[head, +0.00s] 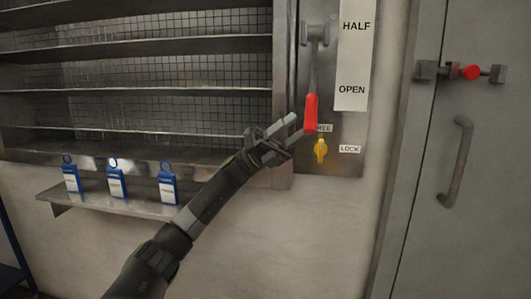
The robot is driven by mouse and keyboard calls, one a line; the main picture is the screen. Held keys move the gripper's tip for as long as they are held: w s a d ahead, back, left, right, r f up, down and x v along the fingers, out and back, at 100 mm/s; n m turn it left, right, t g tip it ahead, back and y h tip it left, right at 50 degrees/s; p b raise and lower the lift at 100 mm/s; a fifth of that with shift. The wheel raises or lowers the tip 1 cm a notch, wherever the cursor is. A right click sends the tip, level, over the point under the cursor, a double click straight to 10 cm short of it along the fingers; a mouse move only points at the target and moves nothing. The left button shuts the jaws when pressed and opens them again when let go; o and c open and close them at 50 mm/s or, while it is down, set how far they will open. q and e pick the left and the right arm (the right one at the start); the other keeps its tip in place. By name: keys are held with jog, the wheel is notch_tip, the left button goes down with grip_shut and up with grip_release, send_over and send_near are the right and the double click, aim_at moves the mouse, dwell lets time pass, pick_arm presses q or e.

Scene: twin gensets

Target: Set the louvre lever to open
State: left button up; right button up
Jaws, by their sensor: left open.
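The louvre lever (311,112) has a red grip and hangs down from a grey pivot (315,33) on a metal plate. Its grip points downward, a little below the level of the OPEN mark on the white label strip (354,55); HALF stands higher on the strip. My left gripper (293,126) is open just left of the lower end of the red grip. I cannot tell whether its fingers touch the grip. A yellow catch (320,150) sits below the lever, between a partly hidden plate ending in "REE" and a LOCK plate (350,149). My right gripper is not in view.
Open louvre slats (140,92) with mesh behind fill the left. Several blue tags (117,181) stand on a metal ledge (120,202) below them. A grey door (490,200) with a handle (456,162) and a red-knobbed latch (471,72) is at the right.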

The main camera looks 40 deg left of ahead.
pick_arm(q)
jog(key=v, duration=1)
jog(key=shift+a+b, duration=0.3)
jog(key=shift+b, duration=0.15)
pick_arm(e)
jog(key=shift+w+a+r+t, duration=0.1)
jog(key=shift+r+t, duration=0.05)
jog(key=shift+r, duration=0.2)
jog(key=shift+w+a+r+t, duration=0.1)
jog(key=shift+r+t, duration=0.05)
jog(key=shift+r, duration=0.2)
pick_arm(q)
jog(key=shift+f, duration=0.15)
